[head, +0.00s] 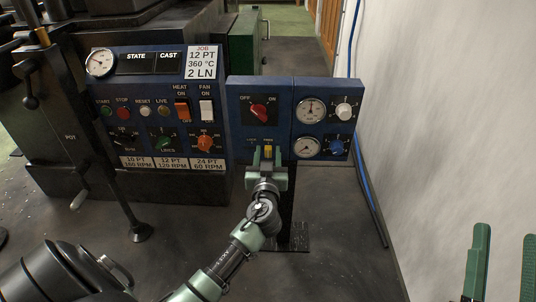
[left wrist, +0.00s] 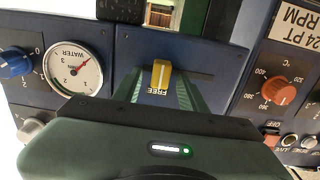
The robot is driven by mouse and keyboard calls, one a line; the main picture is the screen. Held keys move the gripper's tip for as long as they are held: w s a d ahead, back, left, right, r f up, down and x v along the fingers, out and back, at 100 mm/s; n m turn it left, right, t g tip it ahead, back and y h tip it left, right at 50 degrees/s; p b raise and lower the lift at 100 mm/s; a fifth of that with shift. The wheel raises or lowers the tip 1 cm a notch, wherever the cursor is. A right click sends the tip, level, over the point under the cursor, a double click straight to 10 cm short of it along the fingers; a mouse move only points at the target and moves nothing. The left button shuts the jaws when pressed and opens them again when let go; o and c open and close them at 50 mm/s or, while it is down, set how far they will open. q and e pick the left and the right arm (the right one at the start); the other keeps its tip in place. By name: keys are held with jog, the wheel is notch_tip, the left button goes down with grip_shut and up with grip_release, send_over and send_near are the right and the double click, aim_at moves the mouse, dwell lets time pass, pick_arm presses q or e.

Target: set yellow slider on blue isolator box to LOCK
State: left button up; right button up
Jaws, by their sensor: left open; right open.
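The blue isolator box (head: 252,128) has a red rotary knob above a short horizontal slot. The yellow slider (head: 268,151) stands at the FREE end of that slot, on the right in the head view. The LOCK end is to its left. In the left wrist view the slider (left wrist: 161,74) is above the FREE lettering, and the dark empty slot runs off to the right. My left gripper (head: 267,158) is open at the slider, one green finger on each side; contact cannot be told. My right gripper (head: 502,262) is open and empty, low at the right, away from the box.
A blue control panel (head: 151,120) with switches and knobs adjoins the box on the left. A gauge panel (head: 324,101) with two dials and two knobs adjoins it on the right. A white wall (head: 445,110) and blue cable are further right. Floor in front is mostly clear.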

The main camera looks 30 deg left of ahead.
pick_arm(q)
grip_shut()
jog(key=shift+f, duration=0.1)
dwell(1.3)
